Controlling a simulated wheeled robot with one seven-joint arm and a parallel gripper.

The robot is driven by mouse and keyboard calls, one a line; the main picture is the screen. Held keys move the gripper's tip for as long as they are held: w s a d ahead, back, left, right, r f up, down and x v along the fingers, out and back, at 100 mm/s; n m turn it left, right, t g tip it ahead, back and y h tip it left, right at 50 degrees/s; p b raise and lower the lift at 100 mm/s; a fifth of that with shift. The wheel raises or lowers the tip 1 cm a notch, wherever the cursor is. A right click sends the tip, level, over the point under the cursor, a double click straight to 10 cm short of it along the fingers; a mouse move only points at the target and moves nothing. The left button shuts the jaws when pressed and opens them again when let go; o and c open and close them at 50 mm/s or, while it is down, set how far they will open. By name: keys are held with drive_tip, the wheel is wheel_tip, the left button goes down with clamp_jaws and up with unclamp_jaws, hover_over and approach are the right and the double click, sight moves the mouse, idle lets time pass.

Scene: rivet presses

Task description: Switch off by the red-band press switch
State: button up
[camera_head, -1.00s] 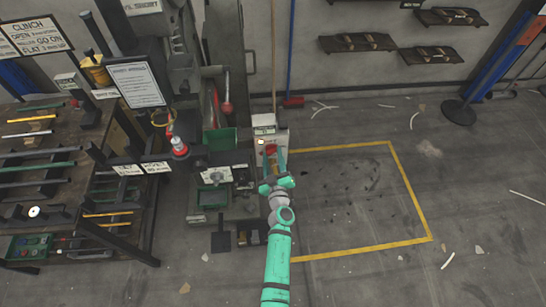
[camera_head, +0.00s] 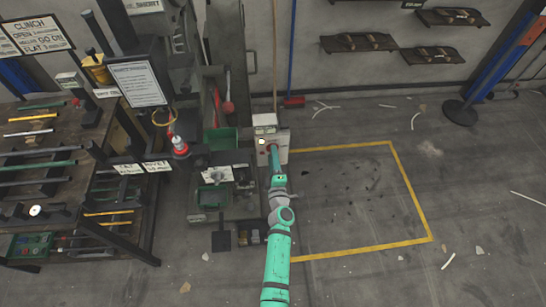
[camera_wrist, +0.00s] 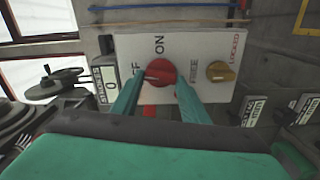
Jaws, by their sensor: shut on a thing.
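The switch box is a pale box (camera_head: 265,128) on a post beside the press in the head view. In the wrist view its white panel (camera_wrist: 205,48) carries a red round knob (camera_wrist: 160,72), with "ON" above it and a partly hidden label ending in "F" at its left. A red patch (camera_wrist: 150,110) shows below the knob. My gripper (camera_wrist: 158,84) has its green fingers on both sides of the knob and is shut on it. In the head view my gripper (camera_head: 274,151) meets the box front and hides the knob.
A yellow knob (camera_wrist: 217,71) labelled "FREE" and "LOCKED" sits right of the red one. The press (camera_head: 220,140) stands left of the box, and a workbench (camera_head: 60,150) with rods is farther left. Yellow-lined floor (camera_head: 350,200) on the right is mostly clear.

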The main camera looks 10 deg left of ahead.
drive_tip(key=shift+s+f+n, duration=0.1)
drive_tip(key=shift+f+n, duration=0.05)
drive_tip(key=shift+n, duration=0.85)
drive_tip(key=o, duration=1.1)
drive_tip(key=shift+c, duration=0.2)
drive_tip(key=v, duration=1)
drive_tip(key=shift+s, duration=0.35)
drive_tip(key=shift+s+d, duration=0.1)
